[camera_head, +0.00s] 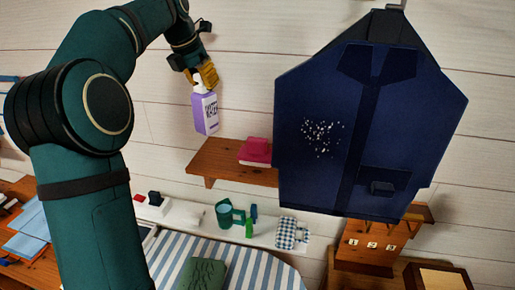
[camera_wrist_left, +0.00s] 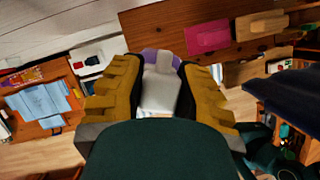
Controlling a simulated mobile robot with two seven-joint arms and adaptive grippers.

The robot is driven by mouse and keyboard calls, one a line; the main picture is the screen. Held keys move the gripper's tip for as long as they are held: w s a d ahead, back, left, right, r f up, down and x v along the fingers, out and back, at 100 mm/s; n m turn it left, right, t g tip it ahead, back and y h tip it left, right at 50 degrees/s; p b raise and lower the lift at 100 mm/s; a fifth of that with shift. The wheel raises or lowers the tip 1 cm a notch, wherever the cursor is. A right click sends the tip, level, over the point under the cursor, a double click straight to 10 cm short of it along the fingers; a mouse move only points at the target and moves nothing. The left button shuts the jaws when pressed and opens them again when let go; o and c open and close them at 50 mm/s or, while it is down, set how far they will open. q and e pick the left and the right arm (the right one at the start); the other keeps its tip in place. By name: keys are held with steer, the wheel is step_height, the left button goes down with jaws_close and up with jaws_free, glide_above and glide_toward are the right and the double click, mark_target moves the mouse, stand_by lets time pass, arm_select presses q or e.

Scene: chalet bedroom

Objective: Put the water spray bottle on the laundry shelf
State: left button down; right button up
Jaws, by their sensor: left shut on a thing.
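The water spray bottle (camera_head: 205,112) is purple with a white label and a pale top. My left gripper (camera_head: 206,77) is shut on its top and holds it upright in the air, above and left of the wooden laundry shelf (camera_head: 213,154). In the left wrist view the bottle's pale top (camera_wrist_left: 160,85) sits between the yellow fingers of my left gripper (camera_wrist_left: 160,92). That view also shows the shelf (camera_wrist_left: 150,28). A folded pink cloth (camera_head: 256,151) lies on the shelf. My right gripper is not in view.
A dark blue jacket (camera_head: 320,170) hangs in front of the shelf's right part. The shelf's left end is bare. A white ledge (camera_head: 180,213) below holds a green mug (camera_head: 224,214) and small items. A striped ironing board (camera_head: 235,255) is lower down.

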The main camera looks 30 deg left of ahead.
mark_target(207, 115)
arm_select(q)
steer(key=f, duration=0.4)
steer(key=shift+s+f, duration=0.3)
steer(key=shift+f, duration=0.1)
steer(key=shift+w+f, duration=0.2)
steer(key=shift+f, duration=2.25)
steer(key=c, duration=0.8)
jaws_free()
steer(key=shift+f, duration=0.1)
steer(key=v, duration=1.2)
